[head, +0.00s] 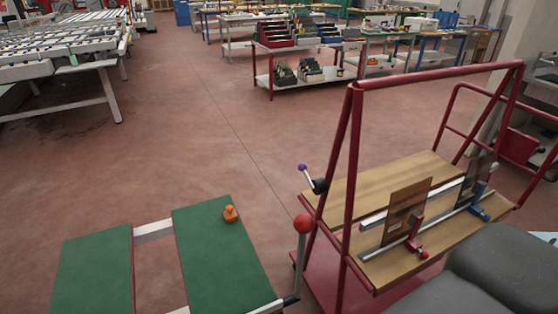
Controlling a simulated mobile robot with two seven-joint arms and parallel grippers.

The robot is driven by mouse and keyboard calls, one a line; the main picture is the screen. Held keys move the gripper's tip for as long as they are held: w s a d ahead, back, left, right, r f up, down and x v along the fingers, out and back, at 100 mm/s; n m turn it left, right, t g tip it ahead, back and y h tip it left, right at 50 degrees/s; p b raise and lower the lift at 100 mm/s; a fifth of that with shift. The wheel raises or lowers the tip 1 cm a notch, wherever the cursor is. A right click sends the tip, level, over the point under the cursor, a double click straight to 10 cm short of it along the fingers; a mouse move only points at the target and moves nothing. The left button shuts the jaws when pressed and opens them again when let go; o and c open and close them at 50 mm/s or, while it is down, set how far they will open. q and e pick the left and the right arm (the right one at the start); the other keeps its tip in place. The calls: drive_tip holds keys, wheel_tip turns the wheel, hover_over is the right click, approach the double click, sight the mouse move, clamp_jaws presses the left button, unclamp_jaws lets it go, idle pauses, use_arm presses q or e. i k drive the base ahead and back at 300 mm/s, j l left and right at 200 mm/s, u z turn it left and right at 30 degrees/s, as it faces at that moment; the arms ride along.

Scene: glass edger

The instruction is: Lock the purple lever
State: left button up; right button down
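The purple lever (303,168) is at the left side of the red-framed cart, in the middle of the head view. It has a small purple knob on a thin pale rod that slants down to the right into a black round hub (320,186). The knob points up and to the left. I cannot tell from its pose whether it is locked. Neither of my grippers is in view, and nothing touches the lever.
The red-framed cart (351,190) carries a wooden top with clamps and brown plates. A red ball-topped lever (303,224) stands close below the purple one. A green-topped table (225,265) with an orange object (230,213) is at front left. Open floor lies behind.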

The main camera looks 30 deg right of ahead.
sight(319, 186)
drive_tip(key=l+u, duration=0.4)
drive_tip(key=k+l+u, duration=0.15)
drive_tip(key=l+u, duration=0.25)
drive_tip(key=k+l+u, duration=0.2)
drive_tip(key=l, duration=0.2)
drive_tip(key=k+l+u, duration=0.15)
drive_tip(key=l, duration=0.2)
drive_tip(key=k+l+u, duration=0.1)
drive_tip(key=k+l, duration=0.15)
drive_tip(key=l, duration=0.15)
drive_tip(key=k+l+u, duration=0.1)
drive_tip(key=k+l, duration=0.5)
drive_tip(key=l, duration=0.2)
drive_tip(key=k+l, duration=0.35)
drive_tip(key=l, duration=0.15)
drive_tip(key=k+l, duration=0.35)
drive_tip(key=l, duration=0.2)
drive_tip(key=l+u, duration=0.05)
